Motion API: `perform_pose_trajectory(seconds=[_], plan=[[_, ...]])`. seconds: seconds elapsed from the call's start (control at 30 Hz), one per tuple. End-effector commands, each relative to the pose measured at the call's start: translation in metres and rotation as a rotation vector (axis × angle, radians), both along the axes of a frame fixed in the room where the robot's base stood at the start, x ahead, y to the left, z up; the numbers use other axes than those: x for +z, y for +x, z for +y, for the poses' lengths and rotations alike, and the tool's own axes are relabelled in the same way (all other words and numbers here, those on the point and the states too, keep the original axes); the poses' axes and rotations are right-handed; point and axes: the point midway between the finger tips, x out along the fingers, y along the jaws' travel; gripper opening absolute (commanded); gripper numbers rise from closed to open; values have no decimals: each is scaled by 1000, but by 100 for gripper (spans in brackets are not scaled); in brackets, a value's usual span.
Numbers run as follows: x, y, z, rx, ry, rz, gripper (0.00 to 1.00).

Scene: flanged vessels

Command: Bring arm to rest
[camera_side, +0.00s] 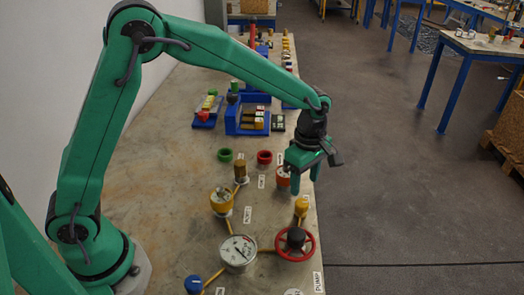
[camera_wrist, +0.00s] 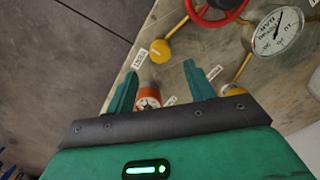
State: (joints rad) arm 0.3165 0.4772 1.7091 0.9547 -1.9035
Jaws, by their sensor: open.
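My gripper (camera_side: 297,184) is open and points down over the right edge of the bench. In the wrist view its two fingers (camera_wrist: 162,92) stand apart. Nothing is seen held between the fingers. I cannot tell from these views whether a finger touches the orange vessel. My green arm arches from its base at the left over the bench.
A yellow vessel (camera_side: 221,201), a pressure gauge (camera_side: 238,252) and a red handwheel (camera_side: 309,243) stand nearer the camera. A green ring (camera_side: 225,155) and a red ring (camera_side: 264,157) lie on the bench (camera_side: 160,175). A blue rack (camera_side: 233,122) stands behind. Open floor lies right.

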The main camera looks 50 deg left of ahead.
Motion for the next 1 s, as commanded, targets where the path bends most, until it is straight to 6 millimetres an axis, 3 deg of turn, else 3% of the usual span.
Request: perform_pose_trajectory(seconds=[0.67, 1.0], plan=[[17, -3, 4, -28, -3, -10, 54], [64, -28, 35, -262, -11, -87, 54]])
